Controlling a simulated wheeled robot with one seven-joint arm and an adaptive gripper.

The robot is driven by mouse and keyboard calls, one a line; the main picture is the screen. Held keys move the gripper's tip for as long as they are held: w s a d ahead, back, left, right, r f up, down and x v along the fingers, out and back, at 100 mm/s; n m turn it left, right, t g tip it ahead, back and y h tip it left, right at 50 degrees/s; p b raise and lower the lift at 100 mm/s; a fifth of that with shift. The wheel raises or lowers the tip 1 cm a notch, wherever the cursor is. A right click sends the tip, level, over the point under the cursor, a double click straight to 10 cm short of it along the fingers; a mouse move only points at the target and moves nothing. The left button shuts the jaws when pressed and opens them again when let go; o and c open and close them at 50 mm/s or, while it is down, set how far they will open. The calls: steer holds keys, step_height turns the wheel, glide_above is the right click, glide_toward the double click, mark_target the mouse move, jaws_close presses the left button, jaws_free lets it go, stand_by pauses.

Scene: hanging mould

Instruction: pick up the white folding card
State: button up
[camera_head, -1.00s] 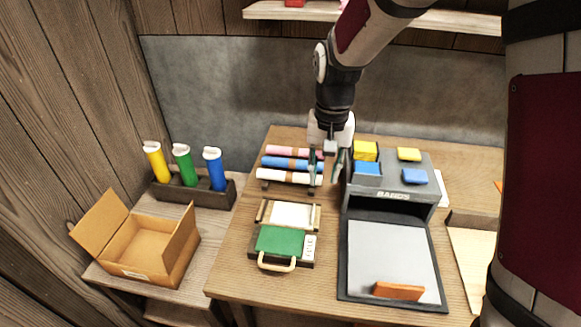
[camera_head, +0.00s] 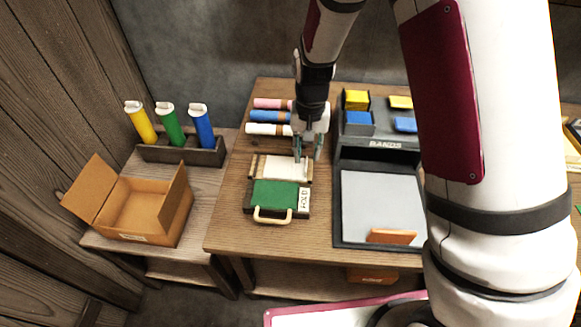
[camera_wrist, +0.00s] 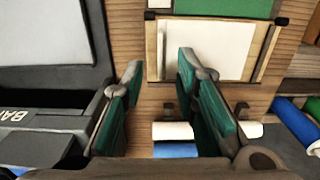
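The white folding card (camera_head: 285,167) lies flat in a wooden-railed frame on the table, just behind a green panel with a pale handle. In the wrist view the card (camera_wrist: 208,50) is at the top, right of centre, partly covered by one finger. My gripper (camera_head: 308,152) is over the table near the card's back right edge. In the wrist view my gripper (camera_wrist: 160,78) is open with nothing between its green-padded fingers. It appears apart from the card; its exact height is unclear.
Pink, blue and white rolls (camera_head: 268,129) lie behind the card. A dark BANDS stand (camera_head: 388,143) with yellow and blue blocks is to the right. An open cardboard box (camera_head: 150,207) and a holder with coloured tubes (camera_head: 185,152) are to the left.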

mark_target(286, 165)
steer(key=shift+s+f, duration=0.1)
steer(key=shift+f, duration=1.85)
jaws_close()
steer(key=shift+r, duration=0.2)
